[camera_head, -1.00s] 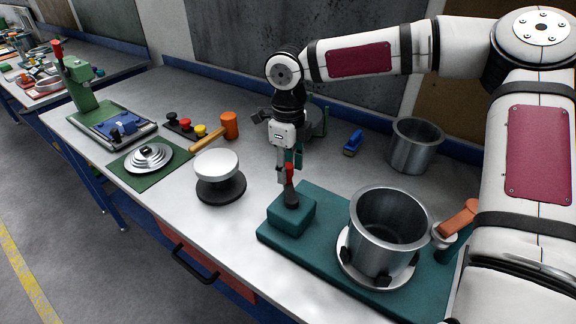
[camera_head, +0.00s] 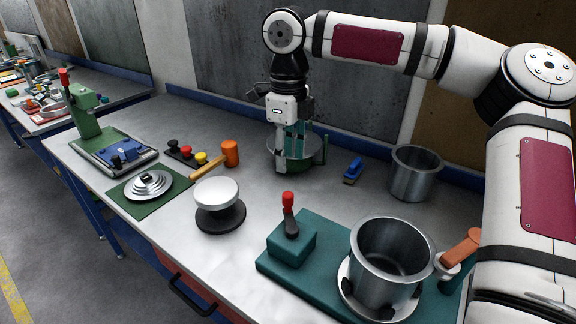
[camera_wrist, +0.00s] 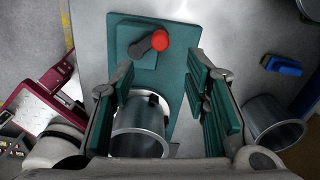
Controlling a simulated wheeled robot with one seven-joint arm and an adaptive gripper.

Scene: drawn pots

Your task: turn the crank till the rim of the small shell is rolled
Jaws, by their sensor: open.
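The crank (camera_head: 290,222), a dark arm with a red knob, stands on a teal block on the teal base (camera_head: 330,238). Its red knob (camera_wrist: 160,40) also shows in the wrist view. A steel shell (camera_head: 390,258) sits upright on the same base, on a pale round plate with dark clamps. An orange-handled lever (camera_head: 461,247) is at its right. Another steel shell (camera_head: 415,173) stands at the back right; I cannot tell which is the small one. My gripper (camera_head: 293,165) is open and empty, above and apart from the crank. The wrist view shows its fingers (camera_wrist: 160,85) apart.
A blue brush (camera_head: 353,170) lies near the back shell. A white-topped round stand (camera_head: 218,200), a wooden-handled mallet (camera_head: 230,153) and small coloured knobs (camera_head: 187,151) stand left. The bench between is clear.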

